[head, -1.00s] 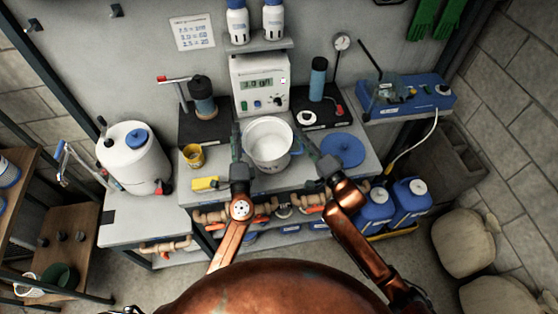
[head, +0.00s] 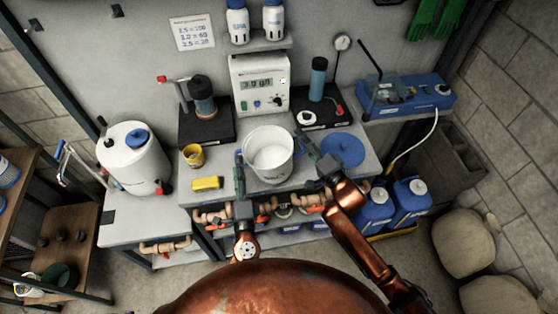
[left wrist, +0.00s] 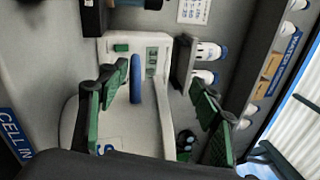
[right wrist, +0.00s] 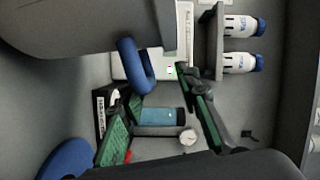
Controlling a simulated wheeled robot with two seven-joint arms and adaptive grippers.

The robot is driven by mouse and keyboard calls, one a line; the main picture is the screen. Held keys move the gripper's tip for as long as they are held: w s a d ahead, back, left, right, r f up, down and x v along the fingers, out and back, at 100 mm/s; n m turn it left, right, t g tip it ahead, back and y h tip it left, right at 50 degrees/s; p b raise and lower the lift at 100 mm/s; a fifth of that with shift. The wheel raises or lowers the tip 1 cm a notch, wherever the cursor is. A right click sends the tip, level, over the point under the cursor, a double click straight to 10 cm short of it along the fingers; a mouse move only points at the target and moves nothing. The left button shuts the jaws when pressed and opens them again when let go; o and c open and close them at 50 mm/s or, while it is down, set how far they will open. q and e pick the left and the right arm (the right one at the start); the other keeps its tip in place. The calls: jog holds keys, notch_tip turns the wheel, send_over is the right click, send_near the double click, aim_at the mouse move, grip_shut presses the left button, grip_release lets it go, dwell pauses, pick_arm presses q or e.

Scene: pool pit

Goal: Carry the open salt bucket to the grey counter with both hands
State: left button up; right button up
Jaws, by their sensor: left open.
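The open white salt bucket (head: 268,176) stands near the front of the grey bench, with white contents inside and dark lettering on its front wall. My left gripper (head: 240,168) is at its left side and my right gripper (head: 315,152) at its right side. In the left wrist view a blue grip (left wrist: 135,78) on the bucket lies between the spread green-padded fingers. In the right wrist view another blue grip (right wrist: 137,66) lies ahead of the open fingers, nearer the left one. Neither gripper is visibly closed on anything.
A white meter (head: 258,80) stands behind the bucket. A lower grey counter (head: 145,222) at left has bare space in front of a white drum (head: 130,160).

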jog(key=shift+r, duration=0.1)
jog(key=o, duration=0.8)
jog(key=shift+o, duration=0.2)
jog(key=shift+s, duration=0.1)
jog(key=v, duration=1.2)
jog(key=d, duration=0.3)
jog(key=s+d+p, duration=0.1)
jog(key=d, duration=0.1)
jog(key=shift+s+d+p, duration=0.15)
jog(key=shift+d+p, duration=0.15)
jog(key=shift+d, duration=0.1)
